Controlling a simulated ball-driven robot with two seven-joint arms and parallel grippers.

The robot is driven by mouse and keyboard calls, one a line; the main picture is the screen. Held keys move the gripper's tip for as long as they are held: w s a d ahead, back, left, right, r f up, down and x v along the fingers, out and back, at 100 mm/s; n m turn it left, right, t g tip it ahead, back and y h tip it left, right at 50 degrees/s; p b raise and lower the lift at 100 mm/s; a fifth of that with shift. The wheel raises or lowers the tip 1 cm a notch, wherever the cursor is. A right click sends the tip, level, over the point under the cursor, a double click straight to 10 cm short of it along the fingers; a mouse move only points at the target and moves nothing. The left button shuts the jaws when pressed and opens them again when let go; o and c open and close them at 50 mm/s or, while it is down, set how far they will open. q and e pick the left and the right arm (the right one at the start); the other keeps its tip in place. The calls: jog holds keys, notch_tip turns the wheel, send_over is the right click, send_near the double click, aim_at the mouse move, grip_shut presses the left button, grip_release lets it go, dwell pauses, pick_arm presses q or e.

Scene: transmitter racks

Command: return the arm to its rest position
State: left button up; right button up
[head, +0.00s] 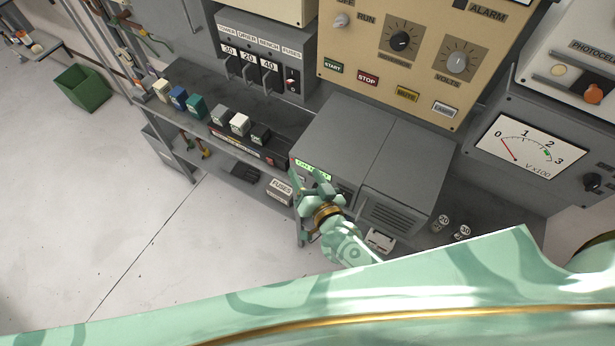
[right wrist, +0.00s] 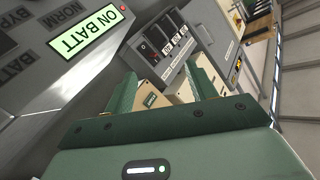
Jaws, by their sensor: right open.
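My right gripper (head: 309,185) is in front of the grey box with the lit green display (head: 313,170). In the right wrist view its two green fingers (right wrist: 163,90) stand apart with nothing held between them. That view shows the display reading "ON BATT" (right wrist: 90,35) to the left of the fingers, with "NORM" and "BYP" labels beside it. I cannot tell whether the gripper touches the box. My left gripper is not in view.
A cream panel with knobs (head: 400,40) stands behind the box. Several small coloured blocks (head: 195,106) line the shelf at left. A meter (head: 530,148) is at right. A green bin (head: 82,88) stands on the floor, which is mostly clear at left.

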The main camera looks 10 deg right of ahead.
dwell(0.4)
jog(key=s+d+f+n+g+b, duration=0.25)
jog(key=s+f, duration=0.25)
jog(key=f, duration=0.4)
jog(key=s+d+f+n+g+b, duration=0.1)
jog(key=s+f+g+b, duration=0.3)
jog(key=f, duration=0.5)
jog(key=s+d+f+n+g+b, duration=0.1)
jog(key=s+f+n+g, duration=0.1)
jog(key=s+f, duration=0.55)
jog(key=s+d+f+g+h+b, duration=0.1)
jog(key=s+d+f+b, duration=0.3)
jog(key=s+f, duration=0.4)
jog(key=s+d+f+n+g+h+b, duration=0.1)
jog(key=s+d+f+g+b, duration=0.2)
jog(key=s+f+b, duration=0.3)
jog(key=s+d+f+n+g+h+b, duration=0.1)
jog(key=s+d+f+b, duration=0.3)
jog(key=s+f, duration=0.6)
jog(key=shift+d+f+g+b, duration=0.4)
jog(key=shift+f+g+b, duration=0.05)
jog(key=shift+g, duration=0.4)
dwell(1.8)
